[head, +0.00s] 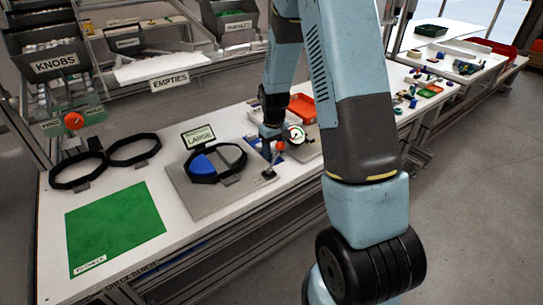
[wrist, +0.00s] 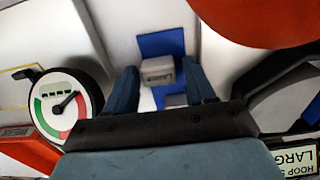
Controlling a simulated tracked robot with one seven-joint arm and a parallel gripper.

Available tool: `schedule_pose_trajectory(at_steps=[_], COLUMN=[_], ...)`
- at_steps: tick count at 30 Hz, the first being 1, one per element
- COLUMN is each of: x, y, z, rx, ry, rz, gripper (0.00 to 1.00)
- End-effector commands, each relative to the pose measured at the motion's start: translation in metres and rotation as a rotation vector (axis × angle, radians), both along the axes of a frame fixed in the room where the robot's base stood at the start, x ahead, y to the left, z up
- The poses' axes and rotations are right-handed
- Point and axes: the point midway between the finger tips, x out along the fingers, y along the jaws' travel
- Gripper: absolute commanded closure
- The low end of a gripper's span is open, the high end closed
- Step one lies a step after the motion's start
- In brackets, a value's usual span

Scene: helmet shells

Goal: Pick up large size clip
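A small grey block (wrist: 157,70), perhaps the large size clip, sits on a blue pad (wrist: 160,43) in the wrist view; I cannot read any marking on it. My gripper (wrist: 160,78) is open, with one dark blue finger on each side of the block and gaps visible between. I cannot tell how far above it the fingertips are. In the head view my gripper (head: 270,132) points down over the bench by the blue pad (head: 252,142); the block is not distinguishable there.
A red knob (head: 280,146) on a post is close by. A dial gauge (wrist: 62,112) and red tray (head: 303,108) lie on the other side. The green mat (head: 115,226) is clear.

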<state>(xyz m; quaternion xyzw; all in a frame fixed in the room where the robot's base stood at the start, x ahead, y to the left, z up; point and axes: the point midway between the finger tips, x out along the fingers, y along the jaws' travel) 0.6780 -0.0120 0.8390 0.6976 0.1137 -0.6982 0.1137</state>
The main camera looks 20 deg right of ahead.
Motion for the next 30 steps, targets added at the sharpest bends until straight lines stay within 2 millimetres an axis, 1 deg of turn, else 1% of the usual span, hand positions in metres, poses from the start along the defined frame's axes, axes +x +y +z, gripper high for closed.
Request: schedule_pose_trajectory(at_steps=[1,12,14,20,23,26,30], x=[0.0,0.0,0.0,0.0,0.001,0.001,0.001], y=[0.0,0.0,0.0,0.0,0.0,0.0,-0.001], z=[0.0,0.0,0.0,0.001,0.005,0.016,0.039], rx=[0.0,0.0,0.0,0.0,0.0,0.0,0.0], ry=[0.0,0.0,0.0,0.0,-0.002,-0.003,-0.004], rz=[0.0,0.0,0.0,0.0,0.0,-0.001,-0.001], gripper=[0.51,0.86,0.91,0.91,0.91,0.91,0.91])
